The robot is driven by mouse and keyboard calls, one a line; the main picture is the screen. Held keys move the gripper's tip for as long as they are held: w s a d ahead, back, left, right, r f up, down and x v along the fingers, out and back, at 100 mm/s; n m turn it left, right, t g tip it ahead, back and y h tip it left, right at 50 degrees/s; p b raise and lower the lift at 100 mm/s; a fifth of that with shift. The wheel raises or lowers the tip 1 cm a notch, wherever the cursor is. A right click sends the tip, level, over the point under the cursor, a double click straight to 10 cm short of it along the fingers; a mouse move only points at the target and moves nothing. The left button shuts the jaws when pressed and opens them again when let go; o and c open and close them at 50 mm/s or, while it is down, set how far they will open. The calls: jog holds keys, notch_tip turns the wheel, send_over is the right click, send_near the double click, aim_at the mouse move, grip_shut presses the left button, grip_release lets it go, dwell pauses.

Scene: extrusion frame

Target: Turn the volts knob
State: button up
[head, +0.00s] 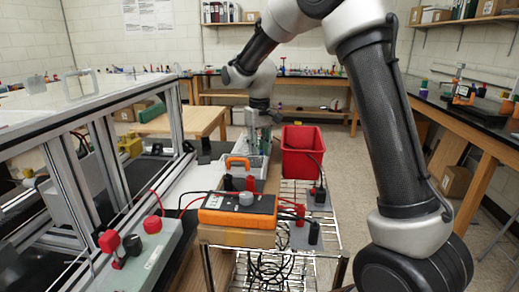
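An orange meter (236,213) lies on a brown box at the front of the wire cart, with a round grey knob (246,198) on its top face. I cannot read any volts label at this size. A grey box (150,258) at the lower left carries several red knob-like parts (152,224). My gripper (257,136) hangs pointing down beyond the meter, above the area of a grey tray, apart from both the meter and the grey box. Its fingers are small and blend with the things behind, so their opening cannot be made out.
A red bin (303,151) stands behind the meter on the wire cart (328,240). Black and red leads loop around the meter and hang below. An orange-handled item (238,163) lies behind it. An aluminium extrusion frame (105,150) fills the left; a bench (470,110) lines the right.

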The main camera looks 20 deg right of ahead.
jog(key=o, duration=0.3)
notch_tip(320, 180, up, 12)
dwell(0.5)
jog(key=s+d+m+t, duration=0.1)
jog(key=s+d, duration=0.4)
jog(key=s, duration=0.6)
jog(key=s+d+f+m+t, duration=0.1)
jog(key=s+d, duration=0.4)
jog(key=s, duration=0.6)
jog(key=s+d+f+m+t, duration=0.1)
jog(key=s+d, duration=0.4)
jog(key=s, duration=0.6)
jog(key=shift+m+t, duration=0.3)
jog(key=shift+t, duration=0.4)
